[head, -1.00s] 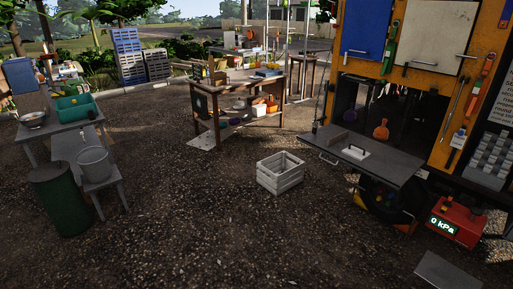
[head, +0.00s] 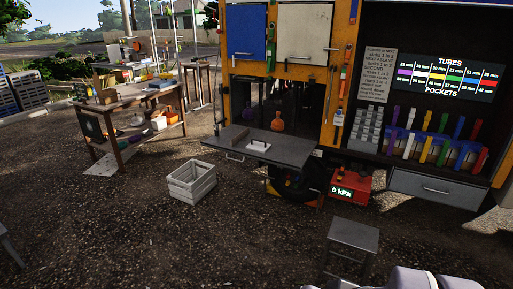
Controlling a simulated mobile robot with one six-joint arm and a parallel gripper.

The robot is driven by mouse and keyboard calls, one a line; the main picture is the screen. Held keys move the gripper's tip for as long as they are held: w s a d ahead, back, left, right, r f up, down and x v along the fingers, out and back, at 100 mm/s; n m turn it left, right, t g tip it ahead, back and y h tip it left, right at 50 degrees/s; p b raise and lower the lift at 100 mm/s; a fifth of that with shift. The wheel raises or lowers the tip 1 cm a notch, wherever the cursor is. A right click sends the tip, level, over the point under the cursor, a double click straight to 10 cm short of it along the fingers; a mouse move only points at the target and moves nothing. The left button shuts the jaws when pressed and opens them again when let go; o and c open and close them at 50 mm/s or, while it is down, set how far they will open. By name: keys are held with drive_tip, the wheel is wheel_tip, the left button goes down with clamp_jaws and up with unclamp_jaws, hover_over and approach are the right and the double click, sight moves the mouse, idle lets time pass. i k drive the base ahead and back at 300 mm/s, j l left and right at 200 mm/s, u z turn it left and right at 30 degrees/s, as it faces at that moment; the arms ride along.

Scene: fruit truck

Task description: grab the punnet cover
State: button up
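A small white flat piece with a handle on top (head: 260,146) lies on the grey fold-down shelf (head: 285,157) of the orange truck. It may be the punnet cover, but it is too small to be sure. No punnet can be made out. Pale rounded parts at the bottom right edge look like my own arm. My gripper's fingers are not in view.
A white crate (head: 191,182) stands on the gravel left of the shelf. A grey stool (head: 353,237) stands in front of the red 0 kPa unit (head: 352,184). A wooden workbench (head: 130,105) is at back left. Gravel is open at front centre.

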sight(261, 146)
drive_tip(key=i+j+u, duration=0.1)
drive_tip(key=i+u, duration=0.4)
drive_tip(key=i, duration=0.95)
drive_tip(key=i+j+z, duration=0.15)
drive_tip(key=i+z, duration=0.2)
drive_tip(key=i, duration=0.25)
drive_tip(key=i+j+z, duration=0.25)
drive_tip(key=i+z, duration=0.15)
drive_tip(key=i, duration=0.15)
drive_tip(key=i+j+z, duration=0.85)
drive_tip(key=j+z, duration=0.25)
drive_tip(key=i+j+z, duration=0.2)
drive_tip(key=j+z, duration=0.15)
drive_tip(key=i+j+z, duration=0.1)
drive_tip(key=j+z, duration=0.65)
drive_tip(key=j, duration=0.2)
drive_tip(key=j+z, duration=0.35)
drive_tip(key=j, duration=0.15)
